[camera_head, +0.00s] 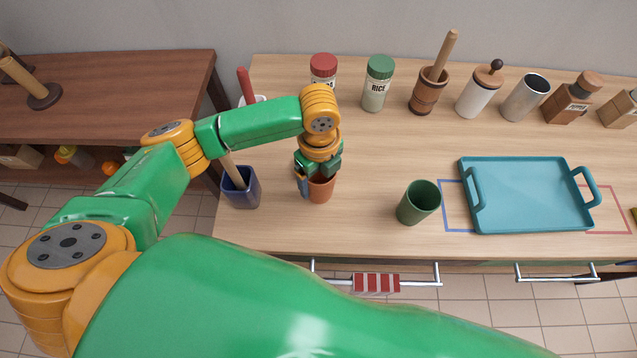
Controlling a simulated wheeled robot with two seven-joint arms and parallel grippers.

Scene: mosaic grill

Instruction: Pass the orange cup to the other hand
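The small orange-brown cup (321,191) stands upright near the left part of the wooden counter. My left gripper (317,177) points down at it from above, with a finger beside the cup's left side. The gripper and wrist hide the cup's rim and the far finger, so I cannot tell whether the fingers are closed on it. The cup seems to be at counter height. My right gripper is not in view.
A blue holder (241,188) with a wooden-handled tool stands left of the cup. A green cup (419,203) and a teal tray (530,222) stand right. Jars, including a rice jar (377,84), line the back. Between the orange and green cups the counter (369,180) is clear.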

